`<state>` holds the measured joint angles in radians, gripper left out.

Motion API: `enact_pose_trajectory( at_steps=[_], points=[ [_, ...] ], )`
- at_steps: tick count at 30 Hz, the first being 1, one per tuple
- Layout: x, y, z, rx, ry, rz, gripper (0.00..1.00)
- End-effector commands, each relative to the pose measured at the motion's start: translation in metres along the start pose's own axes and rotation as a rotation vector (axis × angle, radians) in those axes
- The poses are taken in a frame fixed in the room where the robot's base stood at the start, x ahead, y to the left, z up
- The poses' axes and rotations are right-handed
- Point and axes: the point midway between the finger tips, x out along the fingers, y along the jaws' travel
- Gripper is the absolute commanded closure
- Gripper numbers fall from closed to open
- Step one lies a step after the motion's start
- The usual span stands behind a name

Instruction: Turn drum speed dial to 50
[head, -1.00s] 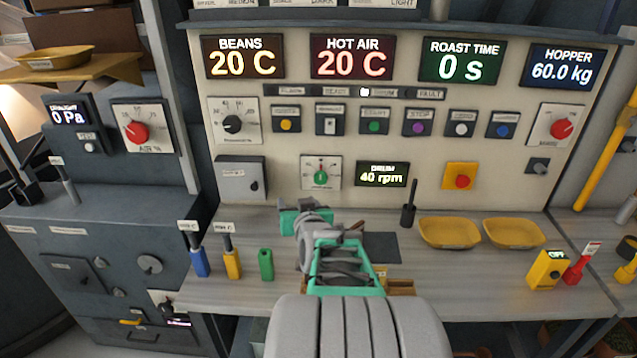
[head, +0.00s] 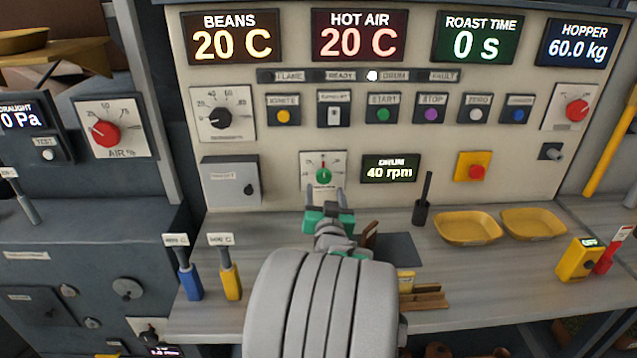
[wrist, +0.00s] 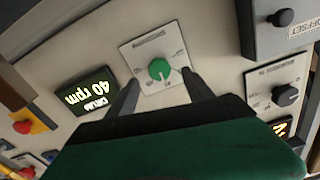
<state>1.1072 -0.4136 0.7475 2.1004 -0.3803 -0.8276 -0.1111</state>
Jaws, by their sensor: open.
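The drum speed dial is a green knob (head: 323,176) on a white square plate in the lower middle of the panel. In the wrist view the green knob (wrist: 160,69) lies ahead, between the two fingertips in the picture. The drum display (head: 390,169) to its right reads 40 rpm; it shows upside down in the wrist view (wrist: 86,89). My gripper (head: 325,192) is open, its two fingers pointing at the dial plate. The knob is not held. Whether the fingertips touch the plate cannot be told.
A grey box with a black knob (head: 231,181) is left of the dial. A red button on a yellow plate (head: 474,168) is to the right. Yellow trays (head: 467,228), a black upright stick (head: 422,200) and blue and yellow handled tools (head: 190,281) stand on the bench.

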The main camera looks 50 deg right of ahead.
Motion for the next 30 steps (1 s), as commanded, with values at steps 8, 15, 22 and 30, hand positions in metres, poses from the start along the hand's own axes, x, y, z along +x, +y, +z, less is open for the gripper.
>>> enact_pose_trajectory(
  at_steps=[8, 15, 22, 30],
  points=[
    [0.052, 0.000, -0.001, 0.000, -0.002, 0.000, 0.40],
    [0.065, -0.001, 0.000, 0.000, -0.001, -0.001, 0.40],
    [0.065, -0.002, 0.000, 0.000, -0.002, -0.003, 0.48],
    [0.065, -0.002, 0.000, 0.000, -0.002, -0.003, 0.70]
  ],
)
